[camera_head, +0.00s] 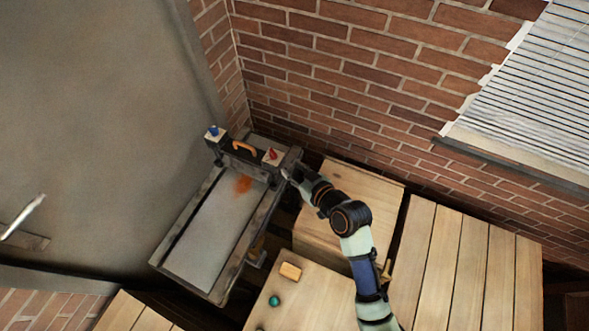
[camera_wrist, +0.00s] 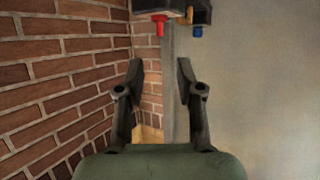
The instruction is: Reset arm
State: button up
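My gripper (camera_wrist: 160,75) is open and empty in the wrist view, its two dark fingers apart. In the head view my gripper (camera_head: 288,173) is at the right end of the press's dark crossbar, close to the red button; I cannot tell whether it touches the press. The hand press (camera_head: 208,232) has a long grey bed. Its crossbar (camera_head: 236,160) carries an orange handle (camera_head: 243,147), a red button (camera_head: 273,154) and a blue button (camera_head: 213,131). The red button (camera_wrist: 160,25) and the blue button (camera_wrist: 198,31) also show at the top of the wrist view.
Brick walls (camera_head: 330,65) meet in the corner behind the press. A wooden box (camera_head: 345,195) and slatted wooden tops (camera_head: 460,265) lie near my arm. A green knob (camera_head: 274,300) and a small wooden block (camera_head: 290,271) are on a wooden top in front.

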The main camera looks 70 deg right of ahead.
dwell(0.6)
jog(key=w+a+r+n+t+y, duration=0.1)
jog(key=w+a+r+n+y, duration=0.15)
jog(key=w+a+r, duration=0.55)
jog(key=w+a+r+n+t+y, duration=0.1)
jog(key=w+a+n+y, duration=0.15)
jog(key=w+a, duration=0.65)
jog(key=s+a+r+n+y, duration=0.15)
jog(key=a+r, duration=0.25)
jog(key=a, duration=0.7)
jog(key=s+a+r+n+y, duration=0.15)
jog(key=a+r, duration=0.25)
jog(key=a, duration=0.7)
notch_tip(320, 180, up, 28)
jog(key=d+p, duration=0.1)
jog(key=p, duration=2.8)
jog(key=shift+s+r, duration=0.2)
jog(key=shift+s, duration=0.2)
